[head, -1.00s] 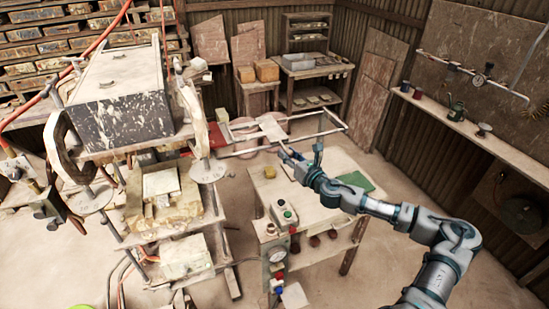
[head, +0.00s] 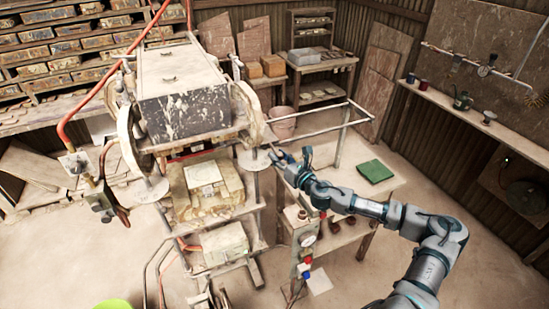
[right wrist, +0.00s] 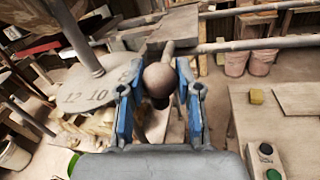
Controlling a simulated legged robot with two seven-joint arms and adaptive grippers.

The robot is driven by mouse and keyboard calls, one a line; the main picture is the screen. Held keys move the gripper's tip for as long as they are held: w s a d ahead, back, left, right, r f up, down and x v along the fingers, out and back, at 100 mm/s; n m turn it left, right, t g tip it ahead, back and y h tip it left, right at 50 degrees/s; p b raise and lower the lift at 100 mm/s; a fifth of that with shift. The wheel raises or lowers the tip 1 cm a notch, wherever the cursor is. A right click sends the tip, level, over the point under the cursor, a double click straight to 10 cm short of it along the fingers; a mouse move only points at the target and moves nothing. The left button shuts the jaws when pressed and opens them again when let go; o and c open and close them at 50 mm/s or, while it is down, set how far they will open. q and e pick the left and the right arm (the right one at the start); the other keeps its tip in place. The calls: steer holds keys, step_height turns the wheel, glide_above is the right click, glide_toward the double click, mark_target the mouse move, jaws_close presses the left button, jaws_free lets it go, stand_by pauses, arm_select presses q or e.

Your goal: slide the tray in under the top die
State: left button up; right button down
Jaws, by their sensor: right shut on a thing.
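My right gripper (head: 284,158) is beside the right side of the press, close to a numbered disc. In the right wrist view its blue-padded fingers (right wrist: 158,98) are shut on a round brown knob (right wrist: 160,80). A short rod runs from the knob toward a flat grey-brown plate, which looks like the tray (right wrist: 172,30), beyond it. In the head view the tray is hidden or too small to make out. The press's speckled upper block (head: 192,98) stands above the gap. The top die's underside cannot be seen clearly. A pale tile-like block (head: 204,174) lies on the lower bed. My left gripper is not in view.
The numbered disc (right wrist: 90,95) and its post stand close left of my right gripper. Pale rails (head: 345,105) extend right of the press. A bench (head: 345,198) with a green cloth (head: 375,171) stands at the right.

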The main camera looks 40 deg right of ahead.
steer(key=shift+d+f, duration=0.15)
steer(key=shift+a, duration=0.35)
steer(key=shift+w+a, duration=0.1)
steer(key=shift+a, duration=0.5)
steer(key=c, duration=0.8)
jaws_free()
steer(key=shift+w+a, duration=0.1)
steer(key=shift+d, duration=0.2)
steer(key=shift+s+d, duration=0.15)
steer(key=shift+s, duration=0.05)
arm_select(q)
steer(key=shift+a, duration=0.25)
arm_select(e)
steer(key=s, duration=1.1)
steer(key=shift+s+a, duration=0.25)
steer(key=shift+a, duration=0.05)
